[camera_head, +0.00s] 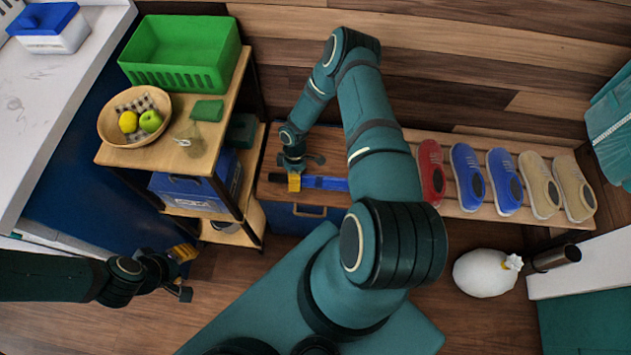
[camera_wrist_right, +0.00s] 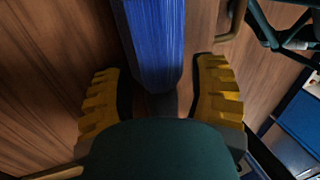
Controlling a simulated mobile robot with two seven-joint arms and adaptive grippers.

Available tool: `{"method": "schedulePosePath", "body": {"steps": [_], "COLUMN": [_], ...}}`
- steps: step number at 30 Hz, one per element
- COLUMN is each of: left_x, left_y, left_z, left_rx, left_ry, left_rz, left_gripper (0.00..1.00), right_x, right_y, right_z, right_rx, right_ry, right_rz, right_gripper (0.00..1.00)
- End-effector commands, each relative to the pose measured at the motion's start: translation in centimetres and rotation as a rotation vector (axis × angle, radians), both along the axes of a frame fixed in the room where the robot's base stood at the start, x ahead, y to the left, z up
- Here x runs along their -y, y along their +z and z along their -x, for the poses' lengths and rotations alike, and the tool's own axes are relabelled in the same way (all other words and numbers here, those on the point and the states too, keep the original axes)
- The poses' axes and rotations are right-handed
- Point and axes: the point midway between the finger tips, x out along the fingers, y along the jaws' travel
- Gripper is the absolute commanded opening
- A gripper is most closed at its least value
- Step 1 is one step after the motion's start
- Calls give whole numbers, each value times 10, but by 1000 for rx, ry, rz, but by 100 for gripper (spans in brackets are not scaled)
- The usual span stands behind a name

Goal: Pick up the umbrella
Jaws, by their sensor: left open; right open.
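The umbrella (camera_head: 326,183) is a folded blue bundle with a dark end at its left, lying on a wooden bench top. Its right part is hidden behind my right arm. My right gripper (camera_head: 294,182) is open over its left part. In the right wrist view the pleated blue umbrella (camera_wrist_right: 152,45) runs down between the yellow fingers of the open right gripper (camera_wrist_right: 160,104), with a visible gap on each side. Its lower end is hidden by the gripper body. My left gripper (camera_head: 183,270) is open and empty, low at the left, away from the umbrella.
A wooden shelf (camera_head: 170,157) left of the bench carries a green crate (camera_head: 182,75) and a fruit bowl (camera_head: 108,128). Several shoes stand on a rack (camera_head: 545,221) at the right. A white sack (camera_head: 484,273) sits on the floor. The wall is close behind the bench.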

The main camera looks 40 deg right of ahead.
Motion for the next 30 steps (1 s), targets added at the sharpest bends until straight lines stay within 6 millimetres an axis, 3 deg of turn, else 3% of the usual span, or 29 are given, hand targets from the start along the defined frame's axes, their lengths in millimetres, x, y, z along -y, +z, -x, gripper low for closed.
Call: {"method": "schedulePosePath", "body": {"steps": [2,6,17,30], "left_x": [0,0,0,1], "left_y": [0,0,3,24], "left_z": [0,0,0,5], "left_rx": [0,0,-1,-11], "left_ry": [0,0,0,-2], "left_rz": [0,0,0,3], "left_gripper": [47,47,47,47], "right_x": [0,0,0,0], "right_y": [0,0,8,85], "right_z": [0,0,0,0], "right_rx": [0,0,0,0], "right_ry": [0,0,0,1], "right_rz": [0,0,0,1], "right_gripper": [54,5,2,2]}}
